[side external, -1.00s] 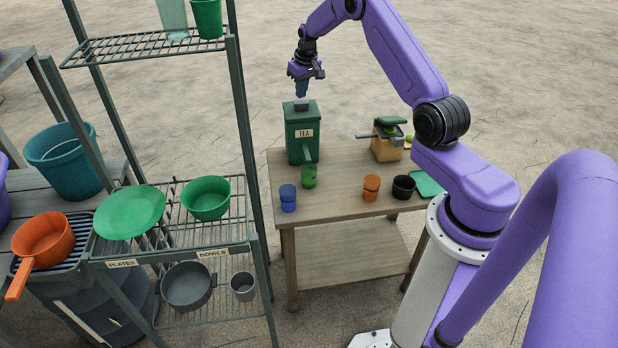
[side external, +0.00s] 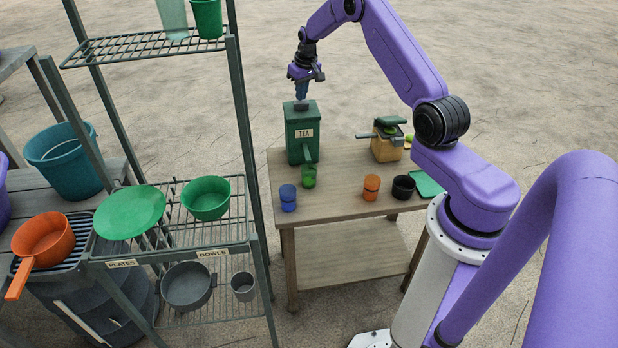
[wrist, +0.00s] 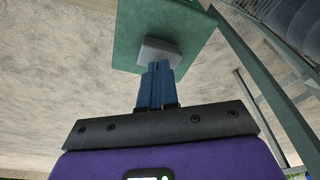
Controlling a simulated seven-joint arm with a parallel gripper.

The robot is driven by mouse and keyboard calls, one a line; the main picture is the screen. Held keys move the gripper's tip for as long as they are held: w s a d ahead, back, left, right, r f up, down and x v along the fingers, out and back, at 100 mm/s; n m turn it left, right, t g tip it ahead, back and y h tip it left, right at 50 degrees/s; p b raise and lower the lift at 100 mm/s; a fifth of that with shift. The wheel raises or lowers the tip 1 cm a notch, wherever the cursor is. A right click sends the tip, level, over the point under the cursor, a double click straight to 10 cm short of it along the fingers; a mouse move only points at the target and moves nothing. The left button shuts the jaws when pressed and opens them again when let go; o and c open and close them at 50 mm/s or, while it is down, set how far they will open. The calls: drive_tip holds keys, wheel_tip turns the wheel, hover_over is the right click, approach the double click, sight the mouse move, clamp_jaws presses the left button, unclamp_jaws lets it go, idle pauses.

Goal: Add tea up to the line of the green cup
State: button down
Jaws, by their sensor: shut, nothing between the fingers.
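The green tea dispenser (side external: 301,140), a box labelled TEA, stands upright at the table's back left with a dark button (side external: 301,106) on its top. The green cup (side external: 309,177) stands under the dispenser's spout; its line and the level inside are too small to make out. My gripper (side external: 301,96) is shut and empty, pointing down right over the button. In the wrist view the blue fingers (wrist: 157,82) are together and their tips meet the grey button (wrist: 158,50) on the green top (wrist: 190,28); I cannot tell if it is pressed.
On the table (side external: 335,215) are a blue cup (side external: 288,198), an orange cup (side external: 371,187), a black cup (side external: 403,187) and a tan-and-green appliance (side external: 388,138). A wire shelf (side external: 245,195) with dishes stands close to the left of the table.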

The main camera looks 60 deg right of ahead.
drive_tip(key=shift+f, duration=0.85)
idle(5.3)
drive_tip(key=shift+r, duration=2.55)
drive_tip(key=shift+a, duration=0.1)
